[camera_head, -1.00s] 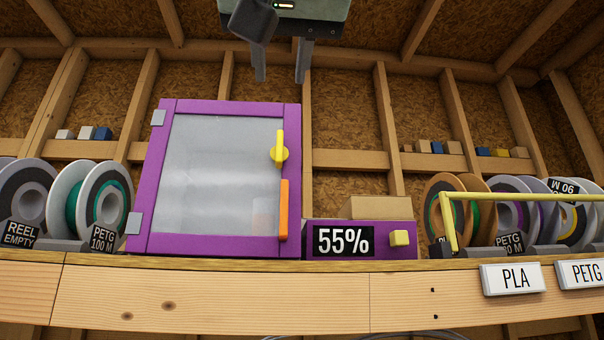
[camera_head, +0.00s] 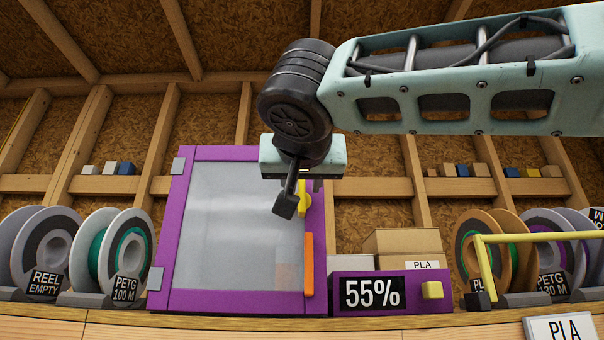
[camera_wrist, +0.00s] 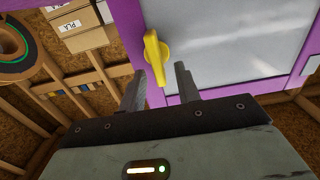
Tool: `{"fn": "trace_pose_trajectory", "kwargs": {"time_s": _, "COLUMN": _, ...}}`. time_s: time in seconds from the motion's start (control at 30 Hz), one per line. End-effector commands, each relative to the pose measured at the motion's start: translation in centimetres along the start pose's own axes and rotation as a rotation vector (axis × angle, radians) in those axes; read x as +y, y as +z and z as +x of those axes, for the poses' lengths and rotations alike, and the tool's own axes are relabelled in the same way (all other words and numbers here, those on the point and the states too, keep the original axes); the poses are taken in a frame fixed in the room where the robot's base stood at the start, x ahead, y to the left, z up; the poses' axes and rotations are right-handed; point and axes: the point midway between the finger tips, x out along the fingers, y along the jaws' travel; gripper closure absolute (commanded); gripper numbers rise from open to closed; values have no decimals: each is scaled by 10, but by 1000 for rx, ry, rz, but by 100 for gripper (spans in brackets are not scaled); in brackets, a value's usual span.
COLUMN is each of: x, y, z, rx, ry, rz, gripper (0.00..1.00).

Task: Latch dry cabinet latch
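The purple dry cabinet (camera_head: 172,235) stands on the shelf, its clear-panelled door (camera_head: 225,240) looking shut against the frame. The yellow latch (camera_head: 304,204) is on the door's right edge, its lever pointing up in the head view and partly hidden by my wrist. In the wrist view the yellow latch (camera_wrist: 155,52) lies just beyond my gripper (camera_wrist: 160,72). My gripper is open, one finger on each side of the lever's line, and holds nothing. Whether either finger touches the latch cannot be told.
An orange door handle (camera_head: 309,264) sits below the latch. A purple box with a 55% display (camera_head: 371,293) and yellow knob (camera_head: 432,290) stands right of the cabinet, with cardboard boxes (camera_head: 404,242) behind. Filament spools flank both sides. A yellow rail (camera_head: 540,237) is at right.

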Motion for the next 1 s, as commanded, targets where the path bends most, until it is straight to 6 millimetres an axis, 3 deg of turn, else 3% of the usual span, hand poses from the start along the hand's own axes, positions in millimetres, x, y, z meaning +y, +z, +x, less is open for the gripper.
{"fn": "trace_pose_trajectory", "kwargs": {"time_s": 0.4, "x": 1, "y": 0, "z": 10, "rx": 0, "ry": 1, "rz": 0, "gripper": 67}}
{"fn": "trace_pose_trajectory", "kwargs": {"time_s": 0.53, "x": 0, "y": 0, "z": 10, "rx": 0, "ry": 1, "rz": 0, "gripper": 100}}
{"fn": "trace_pose_trajectory", "kwargs": {"time_s": 1.0, "x": 1, "y": 4, "z": 10, "rx": 0, "ry": 1, "rz": 65, "gripper": 100}}
